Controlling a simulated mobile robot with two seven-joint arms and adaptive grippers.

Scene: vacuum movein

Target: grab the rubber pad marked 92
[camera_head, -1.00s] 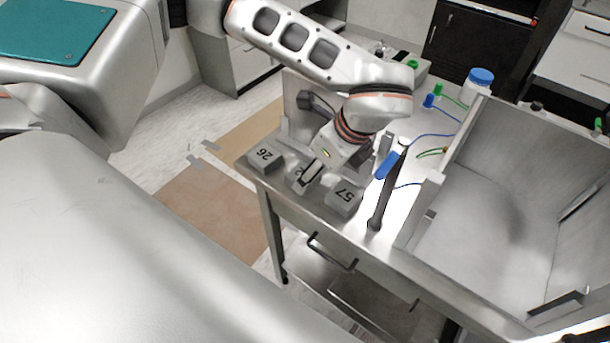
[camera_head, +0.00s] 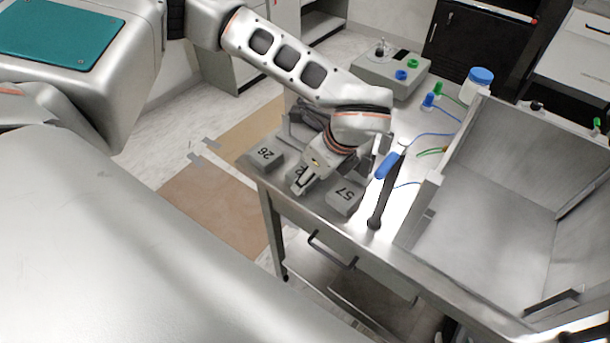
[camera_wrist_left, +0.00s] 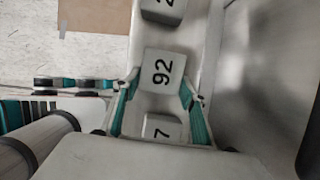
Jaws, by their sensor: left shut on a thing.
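The grey rubber pad marked 92 (camera_wrist_left: 163,70) lies in the middle of the left wrist view, with a teal-lined finger on each side of it. My left gripper (camera_wrist_left: 160,84) is shut on this pad. In the head view my left gripper (camera_head: 303,184) is at the cart's near left corner and hides most of the 92 pad (camera_head: 299,169); only part of its number shows. The pad marked 26 (camera_head: 265,156) is to its left and the pad marked 57 (camera_head: 345,194) to its right. My right gripper is not in view.
A metal bin (camera_head: 485,215) fills the right of the cart. A grey box with knobs (camera_head: 390,75), cables and a blue-capped jar (camera_head: 479,82) are farther back.

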